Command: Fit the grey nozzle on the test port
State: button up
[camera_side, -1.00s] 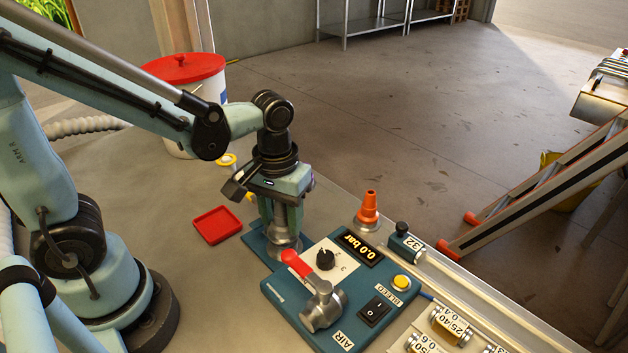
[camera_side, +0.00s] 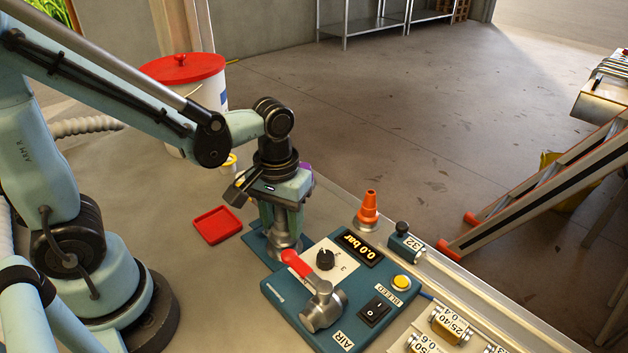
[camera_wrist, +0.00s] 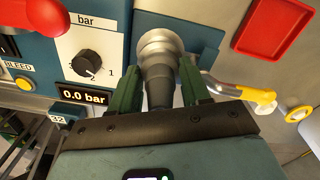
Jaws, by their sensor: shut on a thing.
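My gripper (camera_side: 281,215) points down over the metal test port (camera_side: 285,246) at the back left of the blue test panel (camera_side: 272,290). In the wrist view its green fingers (camera_wrist: 159,92) are closed on the dark grey nozzle (camera_wrist: 158,84). The nozzle is in line with the wider silver port (camera_wrist: 160,46) and meets it there. I cannot tell how far the nozzle sits on the port. In the side view the fingers hide most of the nozzle. The display (camera_side: 360,247) reads 0.0 bar.
The red-handled air valve (camera_side: 318,295) stands on the panel close to the port. A red tray (camera_side: 216,225) lies to the left. An orange cone (camera_side: 368,208) stands to the right.

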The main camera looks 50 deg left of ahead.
jog(key=shift+f, duration=0.1)
jog(key=o, duration=1)
jog(key=shift+o, duration=0.2)
jog(key=shift+r, duration=5.55)
jog(key=shift+r, duration=0.1)
notch_tip(320, 180, up, 9)
